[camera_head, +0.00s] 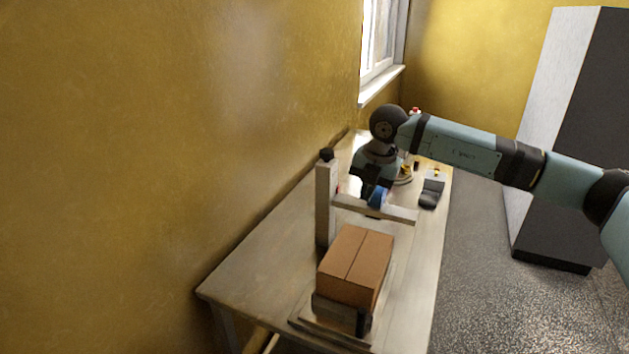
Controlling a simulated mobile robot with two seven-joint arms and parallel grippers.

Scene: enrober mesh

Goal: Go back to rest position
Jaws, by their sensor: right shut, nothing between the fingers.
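My right arm comes in from the right over the far part of the table (262,268). My right gripper (375,200) points down, shut and empty. It is at or just behind the pale crossbar (395,212) of an upright stand; I cannot tell whether they touch. A small blue part shows by the fingers, and the fingertips are hard to make out. A closed brown cardboard box (352,268) sits on a low base in front of the crossbar. My left gripper is not in view.
The stand's pale post (325,205) with a dark knob rises left of the gripper. A dark device (431,192) and small items lie at the table's far end. A yellow wall runs along the left. A tall grey cabinet (575,130) stands at the right, with open floor before it.

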